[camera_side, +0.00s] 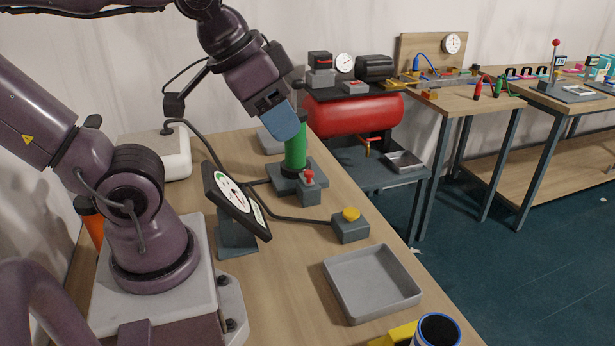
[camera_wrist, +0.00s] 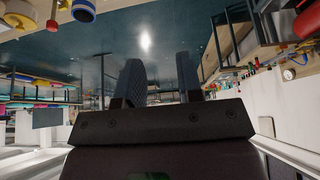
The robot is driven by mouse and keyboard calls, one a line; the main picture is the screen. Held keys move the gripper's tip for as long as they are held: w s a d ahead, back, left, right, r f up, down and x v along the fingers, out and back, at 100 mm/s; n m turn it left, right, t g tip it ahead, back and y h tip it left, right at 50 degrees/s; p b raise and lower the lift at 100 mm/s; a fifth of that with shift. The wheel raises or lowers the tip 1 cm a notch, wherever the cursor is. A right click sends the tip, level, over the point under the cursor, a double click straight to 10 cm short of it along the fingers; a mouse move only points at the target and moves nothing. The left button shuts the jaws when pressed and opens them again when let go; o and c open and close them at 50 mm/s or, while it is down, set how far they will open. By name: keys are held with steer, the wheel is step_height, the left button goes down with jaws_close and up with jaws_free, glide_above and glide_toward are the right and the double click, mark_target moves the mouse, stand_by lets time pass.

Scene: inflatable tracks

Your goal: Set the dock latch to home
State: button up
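No part is marked as the dock latch. A green upright cylinder (camera_side: 295,152) stands on a dark grey base (camera_side: 281,182) on the near bench. A small grey block with a red knob (camera_side: 308,176) is at the base's front right corner; I cannot tell whether either is the latch. My gripper (camera_side: 285,124), with blue fingers, points down and right, at the cylinder's top in the side view. It hides part of the top, and contact is unclear. In the wrist view, my gripper's two dark fingers (camera_wrist: 160,82) stand apart, with nothing seen between them.
A tilted dial gauge (camera_side: 236,198) stands left of the base. A yellow-button box (camera_side: 350,225), an empty grey tray (camera_side: 372,284) and a blue-rimmed cup (camera_side: 438,330) are nearer the front. A cable crosses the bench. A red tank (camera_side: 352,113) is beyond the edge.

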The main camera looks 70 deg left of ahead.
steer(key=shift+d+f, duration=0.1)
steer(key=shift+f, duration=0.05)
steer(key=c, duration=0.4)
steer(key=f, duration=0.1)
steer(key=f+g, duration=0.1)
steer(key=w+f+g, duration=0.1)
steer(key=shift+w+d+f+m, duration=0.1)
steer(key=shift+d+f+m, duration=0.2)
steer(key=shift+d+f, duration=0.05)
jaws_close()
steer(key=w+a+f+m+g+y, duration=0.1)
steer(key=a+f+m+g+y, duration=0.3)
steer(key=f, duration=0.4)
steer(key=w+a+f+m+g+y, duration=0.1)
steer(key=a+f+m+g+y, duration=0.25)
steer(key=f, duration=0.45)
steer(key=w+a+f+m+t+y, duration=0.5)
steer(key=w+m+y, duration=0.3)
steer(key=m, duration=0.3)
steer(key=shift+w+f+m+t, duration=0.25)
steer(key=shift+f+m+t, duration=0.1)
steer(key=shift+f+t, duration=0.3)
steer(key=shift+r, duration=0.1)
